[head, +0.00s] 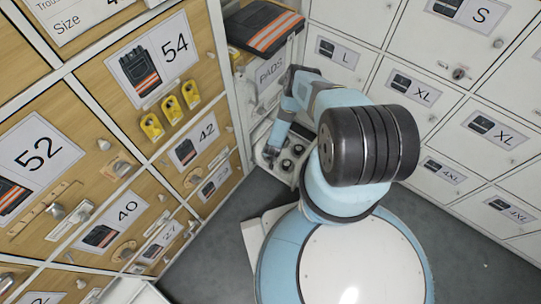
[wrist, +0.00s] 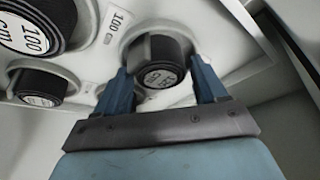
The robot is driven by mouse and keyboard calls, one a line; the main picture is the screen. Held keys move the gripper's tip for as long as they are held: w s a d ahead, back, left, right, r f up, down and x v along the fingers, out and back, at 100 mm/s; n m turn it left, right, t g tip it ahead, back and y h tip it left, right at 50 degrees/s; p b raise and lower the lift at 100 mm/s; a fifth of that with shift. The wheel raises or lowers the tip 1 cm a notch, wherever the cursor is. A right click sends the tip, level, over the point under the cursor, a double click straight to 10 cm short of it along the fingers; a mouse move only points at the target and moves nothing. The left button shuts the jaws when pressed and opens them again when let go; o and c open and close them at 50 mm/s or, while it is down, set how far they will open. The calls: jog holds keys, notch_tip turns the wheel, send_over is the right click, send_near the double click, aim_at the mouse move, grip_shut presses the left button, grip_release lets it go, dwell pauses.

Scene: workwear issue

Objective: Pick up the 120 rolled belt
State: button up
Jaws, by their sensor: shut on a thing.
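In the wrist view, a dark rolled belt (wrist: 156,50) with a round pale end label sits between the two blue fingers of my gripper (wrist: 160,74). The label's print is tilted and blurred; it looks like 120 cm. The fingers are shut on the belt's sides. The belt is at the pale tray (wrist: 95,88); I cannot tell whether it is clear of the tray. In the head view, the tray (head: 262,160) with several rolled belts stands low in the corner, and my arm partly hides it.
Other rolled belts marked 100 cm (wrist: 30,35) and a lower one (wrist: 38,84) sit close by at left. Wooden drawers (head: 150,75) stand left and white lockers (head: 440,100) right. A dark garment with orange stripes (head: 265,27) lies above the PADS compartment. Grey floor is open at right.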

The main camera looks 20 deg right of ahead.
jog(key=shift+c, duration=0.9)
jog(key=shift+r, duration=0.1)
